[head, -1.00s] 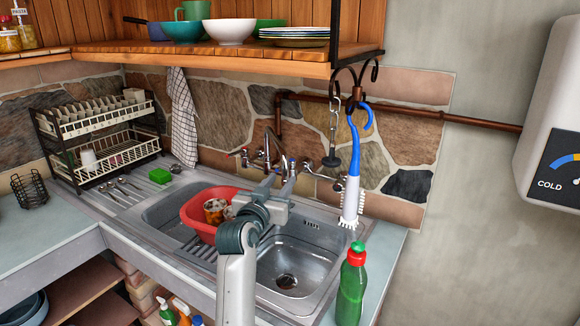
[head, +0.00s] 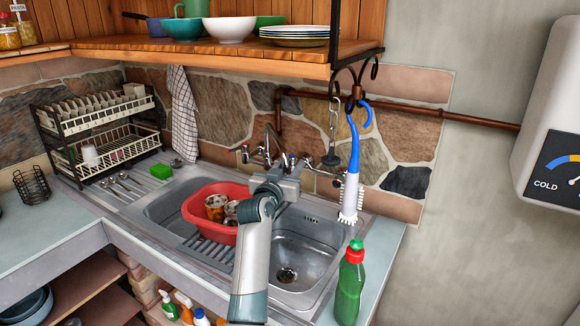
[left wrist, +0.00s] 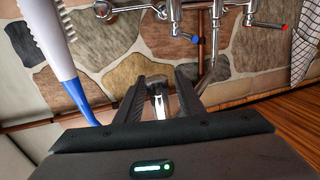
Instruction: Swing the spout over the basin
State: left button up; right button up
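The chrome tap is on the stone wall behind the sink, with its spout (head: 268,139) rising and curving behind my left gripper (head: 287,172). In the left wrist view, which is upside down, the spout's pipe (left wrist: 215,45) runs behind one finger. My left gripper's dark fingers (left wrist: 160,95) are apart there. A bright chrome piece, likely the spout's end, shows between them, with gaps on both sides. I cannot tell whether a finger touches it. The sink's right basin (head: 300,262) is empty. My right gripper is out of view.
A red tub (head: 196,208) with patterned mugs sits in the left basin. A blue and white brush (head: 351,185) hangs from a hook right of the tap. A green bottle (head: 349,290) stands at the front right. A shelf (head: 220,58) overhangs the tap.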

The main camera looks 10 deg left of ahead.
pick_arm(q)
grip_shut()
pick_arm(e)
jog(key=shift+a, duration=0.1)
